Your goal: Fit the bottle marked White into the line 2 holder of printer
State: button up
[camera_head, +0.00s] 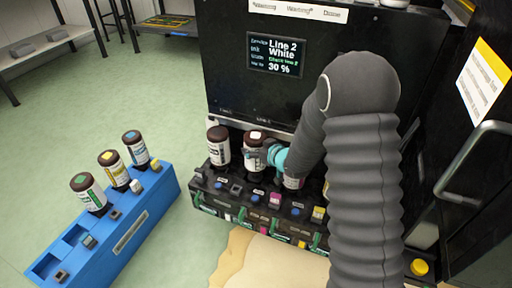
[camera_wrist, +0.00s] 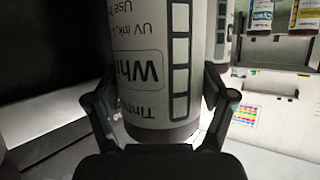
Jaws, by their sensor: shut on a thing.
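The bottle marked White (camera_wrist: 150,75) fills the middle of the wrist view, its label upside down there. My gripper (camera_wrist: 160,108) has a finger on each side of it and is shut on it. In the head view the bottle (camera_head: 254,153) has a brown cap with a pale top and stands upright in the printer's holder row, second from the left. My gripper (camera_head: 262,152) reaches it from the right. The printer (camera_head: 290,90) has a screen (camera_head: 276,55) reading Line 2, White, 30 %. Whether the bottle is fully seated cannot be seen.
A brown-capped bottle (camera_head: 218,146) stands just left of the held one. A blue rack (camera_head: 125,238) at left holds several bottles. A door handle (camera_head: 470,170) juts out at right. Floor between rack and printer is clear.

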jog(key=shift+f, duration=0.15)
jog(key=shift+f+b, duration=0.7)
jog(key=shift+b, duration=0.1)
jog(key=shift+f, duration=0.1)
jog(key=shift+f+b, duration=0.35)
jog(key=shift+b, duration=0.15)
jog(key=o, duration=1.4)
jog(key=shift+o, duration=0.2)
